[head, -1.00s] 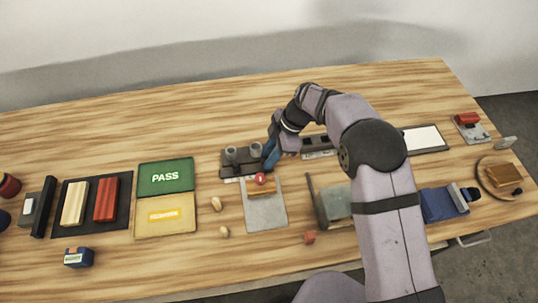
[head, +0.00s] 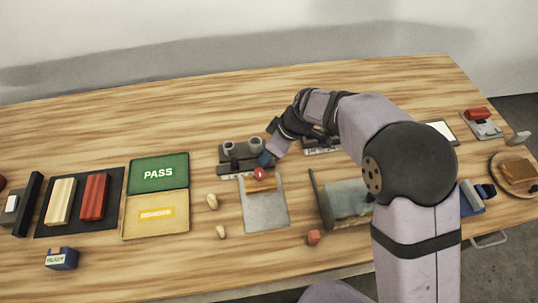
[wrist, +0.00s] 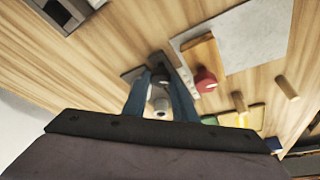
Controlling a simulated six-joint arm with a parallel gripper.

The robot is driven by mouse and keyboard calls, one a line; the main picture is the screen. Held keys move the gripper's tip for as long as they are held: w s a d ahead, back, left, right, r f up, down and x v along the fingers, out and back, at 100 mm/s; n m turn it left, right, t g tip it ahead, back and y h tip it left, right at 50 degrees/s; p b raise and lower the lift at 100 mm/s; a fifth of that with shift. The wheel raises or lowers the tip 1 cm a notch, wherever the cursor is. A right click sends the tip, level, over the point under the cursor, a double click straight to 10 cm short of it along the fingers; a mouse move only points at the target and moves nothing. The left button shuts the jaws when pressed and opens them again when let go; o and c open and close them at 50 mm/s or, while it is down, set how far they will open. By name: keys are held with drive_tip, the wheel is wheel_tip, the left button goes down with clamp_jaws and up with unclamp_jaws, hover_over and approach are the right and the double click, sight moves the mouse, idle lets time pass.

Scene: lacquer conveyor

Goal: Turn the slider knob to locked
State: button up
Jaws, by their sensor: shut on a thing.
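A dark fixture (head: 232,168) with two grey round posts and a pale marked strip along its front stands at mid-table in the head view. My gripper (head: 265,159), with blue fingers, is at its right end. In the wrist view my gripper (wrist: 160,72) is shut on a small dark knob (wrist: 158,76), which I take for the slider knob. The fingers hide much of the knob, and its setting cannot be read. A grey post (wrist: 160,105) shows between the fingers, closer to the palm.
A red round knob (head: 260,174) stands close beside the fingers, by a grey plate (head: 266,210) with a wooden block. A green PASS panel (head: 158,174) and a yellow panel (head: 155,214) lie left. The table behind the fixture is clear.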

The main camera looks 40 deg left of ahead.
drive_tip(key=m, duration=0.1)
drive_tip(key=m+t, duration=0.1)
drive_tip(key=shift+s+r+m+p, duration=0.2)
drive_tip(key=shift+m+p, duration=0.1)
drive_tip(key=shift+m, duration=0.1)
drive_tip(key=m+t+p, duration=0.1)
drive_tip(key=m+p, duration=0.1)
drive_tip(key=m, duration=0.1)
drive_tip(key=shift+s, duration=0.1)
drive_tip(key=shift+a+f+m+t+h+p, duration=0.1)
drive_tip(key=shift+m+t+h+p, duration=0.15)
drive_tip(key=shift+m, duration=0.35)
drive_tip(key=shift+a+f+m+t+h+p, duration=0.15)
drive_tip(key=shift+m+t+p, duration=0.15)
drive_tip(key=shift+m, duration=0.3)
drive_tip(key=shift+s+d+m, duration=0.1)
drive_tip(key=shift+m, duration=0.6)
drive_tip(key=shift+r+m+t+h+b, duration=0.1)
drive_tip(key=shift+m+t+h+b, duration=0.15)
drive_tip(key=shift+m+h+b, duration=0.1)
drive_tip(key=o, duration=1)
drive_tip(key=shift+o, duration=0.2)
drive_tip(key=shift+r, duration=0.1)
